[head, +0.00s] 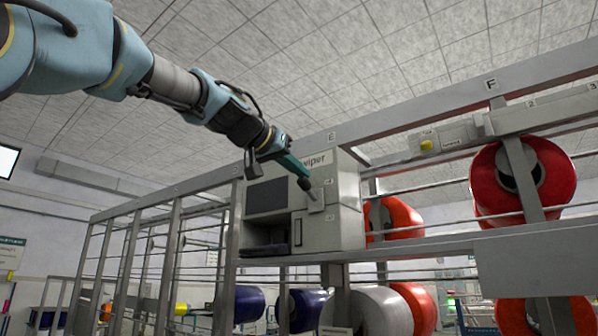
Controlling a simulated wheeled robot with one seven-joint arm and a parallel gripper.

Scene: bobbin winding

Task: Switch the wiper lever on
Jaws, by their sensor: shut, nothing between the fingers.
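The wiper unit (345,222) is a grey box on the winding frame, with "wiper" printed along its top. Its front has a dark panel and an open recess below. The wiper lever (314,196) is a short light stem on a small plate at the right of the front, pointing up and left to a dark knob. My gripper (299,172) is shut and empty, reaching down from the upper left. Its tips are right at the knob; I cannot tell whether they touch it. Small labels sit above and below the lever plate, too small to read.
Red bobbins (543,180) stand on the frame to the right, with a grey rail (540,255) in front. Dark blue bobbins (249,303) and a pale one (378,311) sit below the wiper unit. Metal posts and bars fill the left. The space above the unit is open.

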